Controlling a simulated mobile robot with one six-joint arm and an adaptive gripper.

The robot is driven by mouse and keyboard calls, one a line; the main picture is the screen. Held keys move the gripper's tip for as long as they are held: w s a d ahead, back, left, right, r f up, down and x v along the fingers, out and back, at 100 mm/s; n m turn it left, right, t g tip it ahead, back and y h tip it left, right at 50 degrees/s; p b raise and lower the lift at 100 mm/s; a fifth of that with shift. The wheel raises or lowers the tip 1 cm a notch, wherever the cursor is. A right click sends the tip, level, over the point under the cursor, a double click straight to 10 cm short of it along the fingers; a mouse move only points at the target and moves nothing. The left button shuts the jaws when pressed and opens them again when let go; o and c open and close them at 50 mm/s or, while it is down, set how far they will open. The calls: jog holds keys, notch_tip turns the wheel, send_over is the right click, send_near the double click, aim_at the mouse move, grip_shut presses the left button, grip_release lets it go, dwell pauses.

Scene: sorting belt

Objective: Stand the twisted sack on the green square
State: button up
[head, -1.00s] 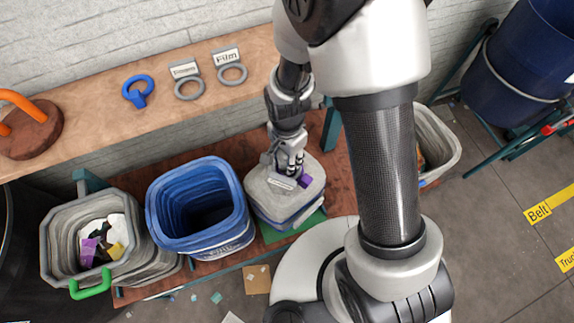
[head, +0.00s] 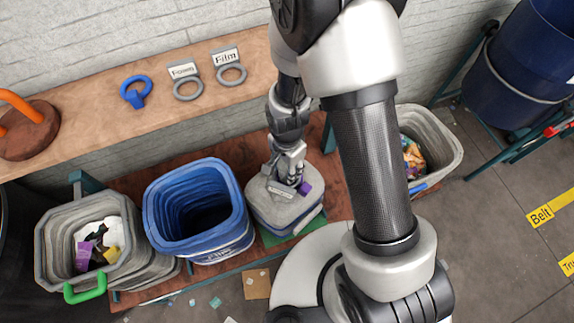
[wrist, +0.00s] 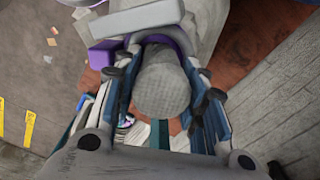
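The twisted sack (head: 262,205) is grey with dark blue bands low on its side and a purple tie at its neck. In the head view it is upright over the green square (head: 277,239), whose front edge shows below it. Whether its base touches the square is hidden. My gripper (head: 285,186) is at the top of the sack. In the wrist view the sack's rounded grey neck (wrist: 163,85) lies between the fingers of my gripper (wrist: 164,75), with the purple tie and a pale label beyond; the fingers appear closed around it.
A blue bin (head: 157,221) stands just left of the sack, with a grey bin (head: 52,262) holding scraps farther left. Another grey bin (head: 441,140) stands right, partly behind my arm. A wooden shelf (head: 100,90) with rings and labels runs behind.

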jog(key=shift+o, duration=1.4)
notch_tip(320, 180, up, 12)
jog(key=p, duration=0.4)
jog(key=shift+r, duration=0.15)
jog(key=s+d+r+n+t, duration=0.1)
jog(key=s+d+r+n, duration=0.15)
jog(key=r, duration=0.55)
jog(key=s+d+r+n+t, duration=0.15)
jog(key=d+r, duration=0.25)
jog(key=r, duration=0.5)
jog(key=s+d+r+n+t, duration=0.2)
jog(key=s+d+r+n, duration=0.2)
jog(key=s, duration=0.5)
notch_tip(320, 180, up, 4)
jog(key=shift+f+n, duration=0.15)
jog(key=shift+n, duration=0.95)
